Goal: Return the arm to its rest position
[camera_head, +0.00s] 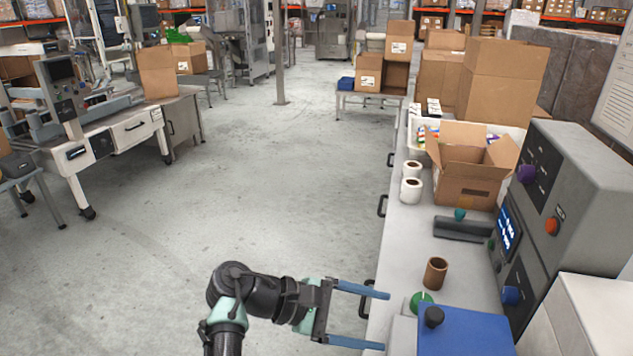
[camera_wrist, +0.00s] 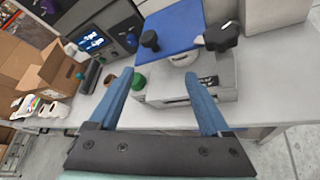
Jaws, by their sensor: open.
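My gripper (camera_head: 374,318) is at the lower middle of the head view, at the left edge of the grey counter (camera_head: 402,262). Its two blue fingers are wide apart with nothing between them. In the wrist view, my gripper (camera_wrist: 166,88) points toward the counter, with the blue-topped weigher (camera_wrist: 170,25) beyond its fingertips. My arm is bent and reaches from the bottom of the head view to the right.
A grey control box (camera_head: 580,190) stands at right. The floor (camera_head: 260,190) to the left is clear.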

